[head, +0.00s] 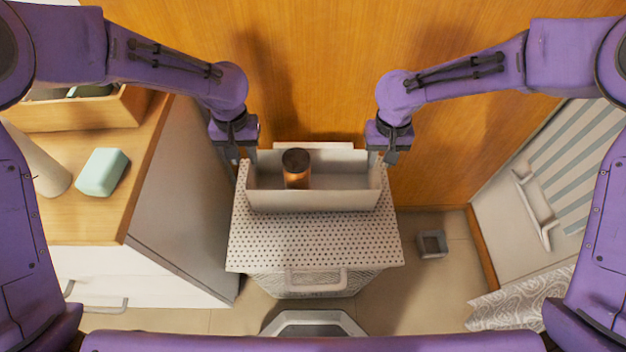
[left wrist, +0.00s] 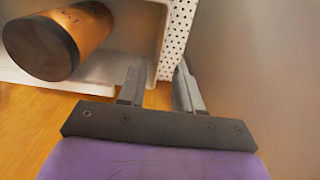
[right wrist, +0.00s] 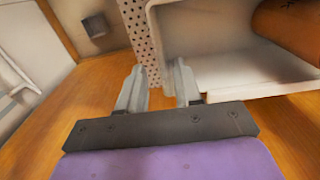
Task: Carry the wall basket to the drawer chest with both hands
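The wall basket (head: 315,200) is a pale open box with a raised back plate, against the wooden wall. A brown jar with a dark top (head: 296,168) stands inside it, left of centre. My left gripper (head: 236,156) is at the basket's left end and my right gripper (head: 389,154) at its right end. In the left wrist view my left gripper (left wrist: 160,90) is open, its fingers apart around the end wall. In the right wrist view my right gripper (right wrist: 157,88) is likewise open around the other end wall. The white drawer chest (head: 140,275) with a wooden top stands at the left.
A dotted-top container (head: 315,243) with a front handle is below the basket. A green soap bar (head: 103,172), a pale cylinder (head: 38,165) and a wooden box (head: 75,112) occupy the chest top. A small grey box (head: 432,244) is on the floor at right.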

